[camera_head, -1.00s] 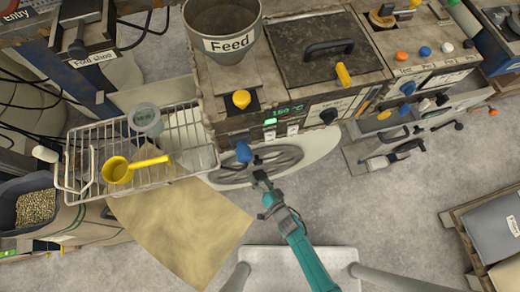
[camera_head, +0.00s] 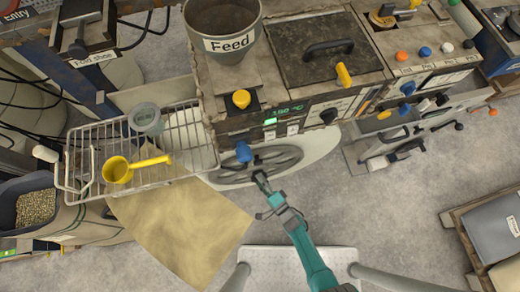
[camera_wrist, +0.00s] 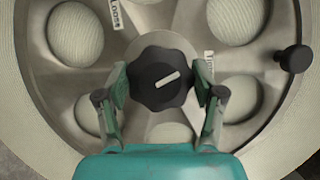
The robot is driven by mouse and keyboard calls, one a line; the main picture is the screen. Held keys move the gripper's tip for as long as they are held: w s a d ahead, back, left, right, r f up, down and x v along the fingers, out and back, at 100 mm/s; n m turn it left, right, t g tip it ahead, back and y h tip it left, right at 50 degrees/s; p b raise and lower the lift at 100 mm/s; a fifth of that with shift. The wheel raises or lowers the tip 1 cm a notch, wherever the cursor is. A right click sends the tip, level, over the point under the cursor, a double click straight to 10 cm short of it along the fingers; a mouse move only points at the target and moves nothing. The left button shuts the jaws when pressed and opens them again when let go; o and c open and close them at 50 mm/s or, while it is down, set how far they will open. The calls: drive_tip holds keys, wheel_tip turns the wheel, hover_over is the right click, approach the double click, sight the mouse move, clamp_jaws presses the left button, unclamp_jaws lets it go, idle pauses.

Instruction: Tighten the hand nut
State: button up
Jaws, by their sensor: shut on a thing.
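The hand nut (camera_wrist: 162,79) is a dark, lobed knob with a pale line across its face, at the hub of a spoked wheel (camera_wrist: 65,105). The pale line is tilted, its right end higher. In the wrist view, my gripper (camera_wrist: 163,87) has one finger on each side of the nut and is shut on it. In the head view, my gripper (camera_head: 261,180) reaches the front of the wheel (camera_head: 283,160) under the machine. The nut is too small and covered to make out there.
Beside the nut are a "Loose" label (camera_wrist: 117,14) and a second, partly readable label (camera_wrist: 210,66). A small black handle knob (camera_wrist: 296,58) sticks out at the wheel's right. A blue knob (camera_head: 243,151) sits just above the wheel. A wire basket (camera_head: 185,138) holds a yellow scoop (camera_head: 117,170).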

drive_tip(key=shift+m+t, duration=1)
drive_tip(key=shift+m, duration=1.2)
drive_tip(key=o, duration=1.1)
drive_tip(key=shift+o, duration=0.2)
drive_tip(key=v, duration=1.2)
drive_tip(key=shift+d+f, duration=0.1)
